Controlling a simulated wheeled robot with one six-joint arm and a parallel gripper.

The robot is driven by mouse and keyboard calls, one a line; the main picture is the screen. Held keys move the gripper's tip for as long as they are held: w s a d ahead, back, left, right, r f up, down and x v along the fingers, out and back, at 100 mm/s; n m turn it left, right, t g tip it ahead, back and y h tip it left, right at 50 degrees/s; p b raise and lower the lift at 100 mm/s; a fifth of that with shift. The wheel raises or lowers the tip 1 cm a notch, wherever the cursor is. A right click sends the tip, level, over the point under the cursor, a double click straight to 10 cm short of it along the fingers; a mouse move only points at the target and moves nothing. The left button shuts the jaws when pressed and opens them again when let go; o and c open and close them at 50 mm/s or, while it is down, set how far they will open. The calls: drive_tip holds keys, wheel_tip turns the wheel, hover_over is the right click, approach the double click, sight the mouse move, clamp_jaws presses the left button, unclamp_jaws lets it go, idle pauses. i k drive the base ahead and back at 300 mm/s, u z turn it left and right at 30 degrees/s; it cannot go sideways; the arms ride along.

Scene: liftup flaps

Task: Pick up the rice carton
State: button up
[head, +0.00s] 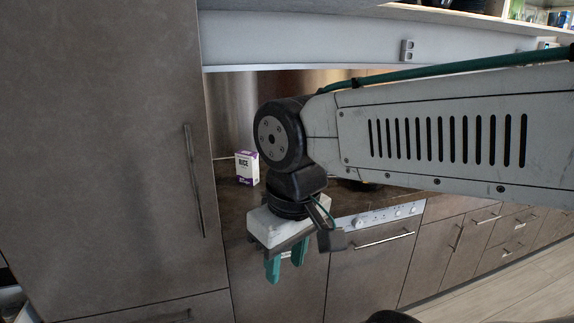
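The rice carton (246,169) is a small white and purple box marked RICE. It stands upright on the dark countertop, near the tall cabinet at left. My gripper (286,272) hangs in front of the counter's front edge, below and to the right of the carton, with its teal fingers pointing down. The two fingers are apart with nothing visible between them. The gripper is clear of the carton. My arm hides part of the counter to the right of the carton.
A tall grey-brown cabinet (100,150) with a vertical handle stands directly left. The dark countertop (232,199) runs above an oven (370,262) and drawers (480,235). An upper cabinet's pale underside (300,42) spans above the counter.

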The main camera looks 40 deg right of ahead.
sight(246, 161)
drive_tip(key=z, duration=0.3)
drive_tip(key=i, duration=1)
